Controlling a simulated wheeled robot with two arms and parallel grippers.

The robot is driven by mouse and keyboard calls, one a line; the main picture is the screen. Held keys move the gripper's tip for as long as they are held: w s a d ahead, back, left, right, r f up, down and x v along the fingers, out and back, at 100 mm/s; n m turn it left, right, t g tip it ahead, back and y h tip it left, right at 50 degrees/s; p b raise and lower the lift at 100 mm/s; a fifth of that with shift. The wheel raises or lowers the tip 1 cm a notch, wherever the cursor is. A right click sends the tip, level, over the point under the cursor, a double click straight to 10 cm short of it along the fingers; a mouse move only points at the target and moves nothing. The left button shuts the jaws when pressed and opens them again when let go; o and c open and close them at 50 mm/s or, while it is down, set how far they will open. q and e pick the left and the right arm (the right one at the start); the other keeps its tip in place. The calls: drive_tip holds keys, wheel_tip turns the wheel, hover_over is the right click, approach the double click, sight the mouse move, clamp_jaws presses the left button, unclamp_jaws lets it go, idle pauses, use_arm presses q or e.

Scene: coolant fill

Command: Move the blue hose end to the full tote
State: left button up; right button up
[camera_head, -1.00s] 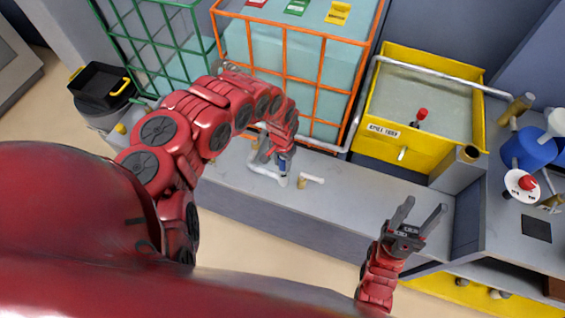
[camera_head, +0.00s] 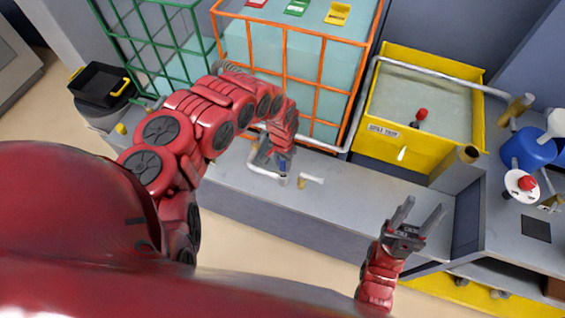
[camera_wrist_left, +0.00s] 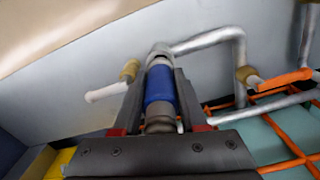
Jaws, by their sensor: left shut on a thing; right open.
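The blue hose end (camera_wrist_left: 160,90) sits between the fingers of my left gripper (camera_wrist_left: 158,95) in the left wrist view. In the head view the left gripper (camera_head: 276,160) is shut on it, low in front of the orange-caged tote (camera_head: 318,95). The blue hose end (camera_head: 283,166) shows there only as a small patch, at a grey pipe on the ledge. I cannot tell whether it is joined to that pipe. The orange-caged tote looks filled nearly to its top; the green-caged tote (camera_head: 165,50) shows pale liquid lower down. My right gripper (camera_head: 420,222) is open and empty.
A black bin (camera_head: 100,88) is at the left. The ledge front is mostly clear.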

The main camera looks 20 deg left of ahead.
use_arm(q)
drive_tip(key=shift+f+b, duration=1.2)
drive_tip(key=shift+f, duration=0.25)
idle(0.4)
drive_tip(key=o, duration=1.1)
drive_tip(key=shift+o, duration=0.2)
wheel_tip(320, 180, up, 6)
drive_tip(key=shift+w+a+r+p, duration=0.15)
drive_tip(key=shift+r+p, duration=0.1)
drive_tip(key=shift+p, duration=0.45)
wheel_tip(320, 180, up, 11)
drive_tip(key=p, duration=0.6)
drive_tip(key=shift+c, duration=0.4)
